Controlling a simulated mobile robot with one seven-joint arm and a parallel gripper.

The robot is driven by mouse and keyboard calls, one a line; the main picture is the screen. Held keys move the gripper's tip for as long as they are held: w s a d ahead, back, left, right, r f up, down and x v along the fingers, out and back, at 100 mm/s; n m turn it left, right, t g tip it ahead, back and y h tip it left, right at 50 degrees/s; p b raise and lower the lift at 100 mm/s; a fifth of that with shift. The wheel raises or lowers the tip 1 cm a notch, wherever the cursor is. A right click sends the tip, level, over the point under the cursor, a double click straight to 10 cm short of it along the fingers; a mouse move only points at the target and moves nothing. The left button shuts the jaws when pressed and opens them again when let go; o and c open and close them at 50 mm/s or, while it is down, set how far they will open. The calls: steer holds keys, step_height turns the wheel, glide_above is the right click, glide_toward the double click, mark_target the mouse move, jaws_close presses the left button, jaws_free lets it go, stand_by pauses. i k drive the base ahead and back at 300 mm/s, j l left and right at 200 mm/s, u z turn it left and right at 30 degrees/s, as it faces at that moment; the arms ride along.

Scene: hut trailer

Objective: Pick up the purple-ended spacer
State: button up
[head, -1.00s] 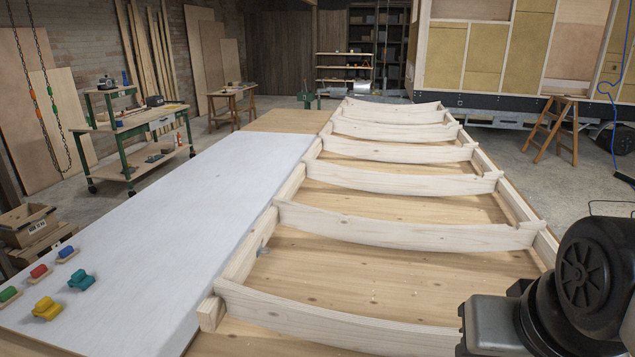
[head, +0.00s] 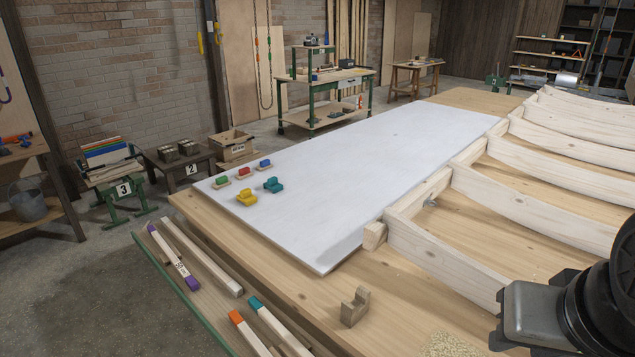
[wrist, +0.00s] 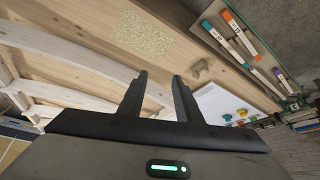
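The purple-ended spacer (head: 174,257) is a pale wooden bar with purple ends and a printed white label. It lies in a green-edged tray along the near left side of the big table in the head view. In the wrist view a small purple-tipped bar (wrist: 283,80) shows at the right, too small to read. My gripper (wrist: 160,75) is open and empty in the wrist view. Its two dark fingers are apart, above the table and far from the spacer. The head view shows only part of my arm at the lower right, not the fingers.
Beside the spacer lie a plain bar (head: 203,256), an orange-ended bar (head: 250,334) and a teal-ended bar (head: 279,326). A notched wooden block (head: 355,306) stands on the table. Curved ribs (head: 449,259) fill the right side. The white panel (head: 330,190) is mostly clear.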

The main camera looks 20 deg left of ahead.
mark_target(169, 255)
steer(key=u, duration=1.5)
